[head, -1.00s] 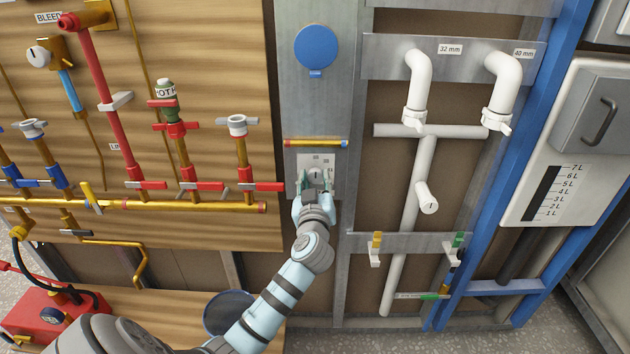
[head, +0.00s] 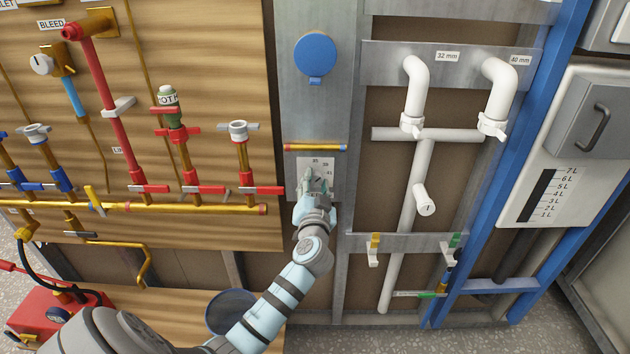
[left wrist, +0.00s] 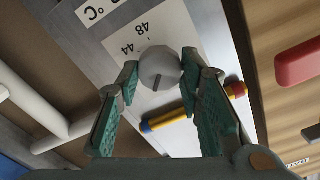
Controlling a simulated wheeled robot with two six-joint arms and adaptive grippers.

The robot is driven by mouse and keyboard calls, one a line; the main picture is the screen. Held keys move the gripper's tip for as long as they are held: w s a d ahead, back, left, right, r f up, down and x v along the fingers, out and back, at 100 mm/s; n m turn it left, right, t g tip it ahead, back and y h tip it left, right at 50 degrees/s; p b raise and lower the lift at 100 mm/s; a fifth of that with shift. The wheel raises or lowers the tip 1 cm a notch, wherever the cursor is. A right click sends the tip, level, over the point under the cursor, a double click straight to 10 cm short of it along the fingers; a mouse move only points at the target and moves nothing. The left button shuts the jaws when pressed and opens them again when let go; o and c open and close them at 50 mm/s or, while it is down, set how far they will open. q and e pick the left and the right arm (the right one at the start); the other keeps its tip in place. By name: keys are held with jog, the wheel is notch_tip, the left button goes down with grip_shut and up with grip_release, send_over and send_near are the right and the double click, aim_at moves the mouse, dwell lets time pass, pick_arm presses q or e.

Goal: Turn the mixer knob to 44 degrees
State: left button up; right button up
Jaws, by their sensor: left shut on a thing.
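The mixer knob (left wrist: 160,68) is a round grey knob with a short dark line on its face, which runs toward the bottom of the left wrist view. It sits on a pale scale plate (head: 323,162); 44 and 48 show inverted beside it in the left wrist view. My left gripper (head: 315,184) is at the plate, its two green fingers shut on opposite sides of the knob. In the head view the gripper largely hides the knob. The right gripper is not in view.
A short brass pipe (head: 315,147) with red and blue ends runs just above the plate. A blue disc (head: 316,52) is higher on the same metal panel. Valves and pipes fill the wooden board (head: 215,60) at left; white pipes (head: 422,180) stand at right.

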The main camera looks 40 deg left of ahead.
pick_arm(q)
jog(key=m+p, duration=0.1)
jog(key=m, duration=0.3)
jog(key=shift+m+p, duration=0.3)
jog(key=shift+p, duration=0.05)
jog(key=m+p, duration=0.1)
jog(key=m, duration=0.3)
jog(key=shift+m+p, duration=0.3)
jog(key=shift+p, duration=0.05)
jog(key=m+p, duration=0.2)
jog(key=m, duration=0.3)
jog(key=shift+f, duration=0.1)
jog(key=shift+f+m+p, duration=0.15)
jog(key=shift+m+p, duration=0.45)
jog(key=shift+m, duration=1.3)
jog(key=o, duration=1.2)
jog(key=shift+c, duration=0.2)
